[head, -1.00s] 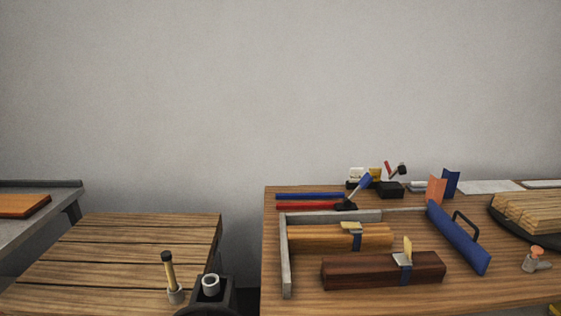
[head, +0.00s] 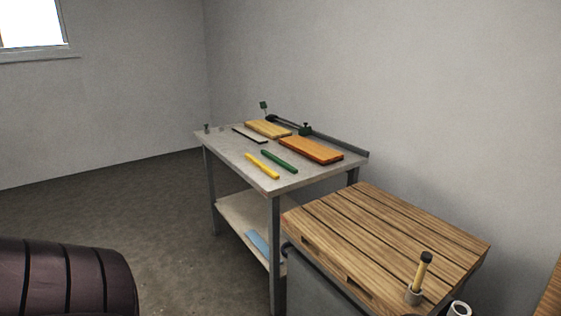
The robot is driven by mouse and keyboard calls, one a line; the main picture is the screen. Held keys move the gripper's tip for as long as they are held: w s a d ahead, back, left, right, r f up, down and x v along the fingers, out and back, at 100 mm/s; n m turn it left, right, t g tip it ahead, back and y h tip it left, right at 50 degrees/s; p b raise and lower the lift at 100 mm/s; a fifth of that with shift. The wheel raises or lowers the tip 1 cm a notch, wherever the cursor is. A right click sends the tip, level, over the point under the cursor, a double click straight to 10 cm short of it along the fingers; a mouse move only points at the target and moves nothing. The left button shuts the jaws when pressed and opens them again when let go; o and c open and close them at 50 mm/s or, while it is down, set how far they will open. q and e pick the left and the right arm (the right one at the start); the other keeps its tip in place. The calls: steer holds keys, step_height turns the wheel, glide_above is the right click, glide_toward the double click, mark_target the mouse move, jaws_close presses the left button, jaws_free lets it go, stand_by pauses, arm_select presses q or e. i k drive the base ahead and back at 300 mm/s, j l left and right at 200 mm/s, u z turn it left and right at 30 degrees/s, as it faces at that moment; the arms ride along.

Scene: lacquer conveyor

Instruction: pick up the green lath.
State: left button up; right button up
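The green lath (head: 279,161) lies flat on top of a grey metal table (head: 225,150) in the middle of the head view. A yellow lath (head: 262,166) lies just to its left, apart from it and about parallel. An orange-brown board (head: 310,150) lies to its right. Neither of my grippers shows in the view.

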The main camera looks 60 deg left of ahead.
mark_target(292, 169)
steer(key=u, duration=1.2)
steer(key=i+j+u, duration=0.1)
steer(key=j+u, duration=0.2)
steer(key=j, duration=0.65)
